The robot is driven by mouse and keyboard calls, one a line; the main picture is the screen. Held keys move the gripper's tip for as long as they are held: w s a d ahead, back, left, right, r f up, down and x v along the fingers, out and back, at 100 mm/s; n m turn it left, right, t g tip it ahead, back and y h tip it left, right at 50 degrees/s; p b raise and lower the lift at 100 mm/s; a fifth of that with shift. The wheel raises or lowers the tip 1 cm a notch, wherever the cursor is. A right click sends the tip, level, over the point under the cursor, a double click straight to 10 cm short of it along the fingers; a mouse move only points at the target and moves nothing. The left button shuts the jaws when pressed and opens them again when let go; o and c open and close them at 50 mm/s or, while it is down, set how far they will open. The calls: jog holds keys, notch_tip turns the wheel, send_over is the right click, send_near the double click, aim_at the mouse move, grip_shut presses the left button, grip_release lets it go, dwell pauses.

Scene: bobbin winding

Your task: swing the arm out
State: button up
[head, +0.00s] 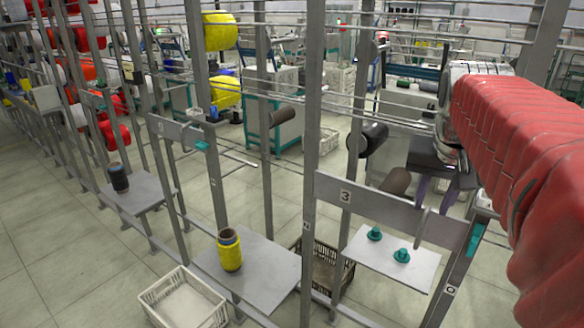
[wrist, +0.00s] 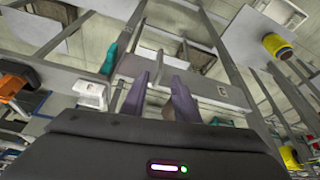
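My arm (head: 520,150), in a red cover, reaches in from the right side of the head view. My gripper (head: 434,190) hangs at its far end, behind the grey crossbar marked 3 (head: 390,208). In the wrist view the two purple fingers of my gripper (wrist: 160,88) stand apart with nothing held between them. A grey bar shows beyond the fingertips in the wrist view; I cannot tell whether they touch it. Two teal pegs (head: 402,255) stand on the white shelf (head: 375,262) below the crossbar.
Grey upright posts (head: 315,130) and thin rails stand close around my arm. A yellow spool (head: 229,252) stands on a grey shelf (head: 268,278), with a white crate (head: 183,308) in front. A black spool (head: 119,178) stands farther left. Open floor lies at lower left.

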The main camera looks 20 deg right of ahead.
aim_at(422, 230)
jog(key=x, duration=1.2)
jog(key=shift+c, duration=0.7)
grip_shut()
jog(key=shift+s+a, duration=0.1)
jog(key=shift+a, duration=0.2)
jog(key=shift+d, duration=0.15)
